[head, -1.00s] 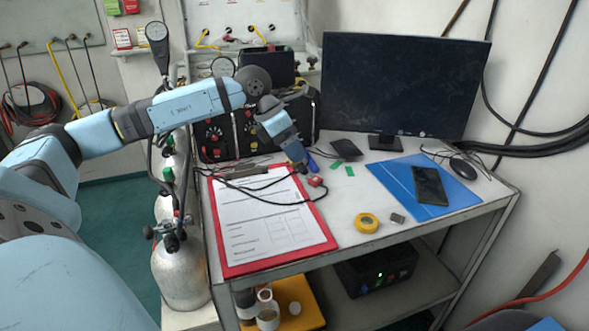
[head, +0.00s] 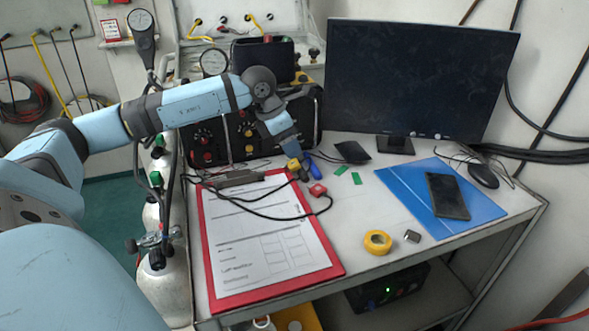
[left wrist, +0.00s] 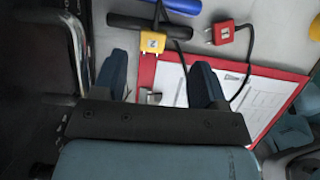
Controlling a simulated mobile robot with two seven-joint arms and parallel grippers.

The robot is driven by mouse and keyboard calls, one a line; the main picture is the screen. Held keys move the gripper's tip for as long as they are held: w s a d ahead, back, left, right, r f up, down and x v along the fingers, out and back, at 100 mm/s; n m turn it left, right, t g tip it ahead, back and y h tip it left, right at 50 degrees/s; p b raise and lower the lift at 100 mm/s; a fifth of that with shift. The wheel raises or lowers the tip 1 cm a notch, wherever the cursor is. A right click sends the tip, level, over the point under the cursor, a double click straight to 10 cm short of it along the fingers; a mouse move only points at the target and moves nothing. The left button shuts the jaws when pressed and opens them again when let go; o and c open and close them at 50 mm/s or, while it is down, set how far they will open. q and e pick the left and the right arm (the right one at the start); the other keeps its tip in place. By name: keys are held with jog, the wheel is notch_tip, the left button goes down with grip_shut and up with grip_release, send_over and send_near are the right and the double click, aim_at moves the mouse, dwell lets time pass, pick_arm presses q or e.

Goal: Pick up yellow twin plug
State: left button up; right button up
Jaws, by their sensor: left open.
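The yellow twin plug (head: 294,165) is on the bench top, near the clipboard's top edge. In the left wrist view the yellow plug (left wrist: 152,42) lies just beyond the fingertips, roughly in line with the gap between them, with its two pins toward the gripper. A dark cable leaves its far end. My left gripper (head: 289,150) hovers right by the plug in the head view. Its two blue fingers (left wrist: 160,72) are apart and nothing is between them. My right gripper is in neither view.
A red plug (head: 317,190) lies close by; its cable crosses the red clipboard (head: 334,268). Blue-handled tool (head: 325,158), green tags (head: 356,178), yellow tape (head: 378,243) and a monitor (head: 415,80) are to the right. The dark air panel (head: 225,146) stands behind.

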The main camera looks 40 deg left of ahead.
pick_arm(q)
jog(key=x, duration=0.4)
jog(key=b+x, duration=0.1)
jog(key=x, duration=0.1)
jog(key=shift+s+f, duration=0.2)
jog(key=shift+s, duration=0.05)
jog(key=shift+w+f, duration=0.15)
jog(key=shift+f, duration=0.05)
jog(key=c, duration=1.2)
jog(key=shift+r, duration=0.1)
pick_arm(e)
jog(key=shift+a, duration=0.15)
pick_arm(q)
jog(key=shift+r, duration=0.1)
notch_tip(320, 180, up, 19)
jog(key=p, duration=0.3)
notch_tip(320, 180, up, 4)
jog(key=p, duration=0.3)
send_over(296, 164)
jog(key=shift+a, duration=0.1)
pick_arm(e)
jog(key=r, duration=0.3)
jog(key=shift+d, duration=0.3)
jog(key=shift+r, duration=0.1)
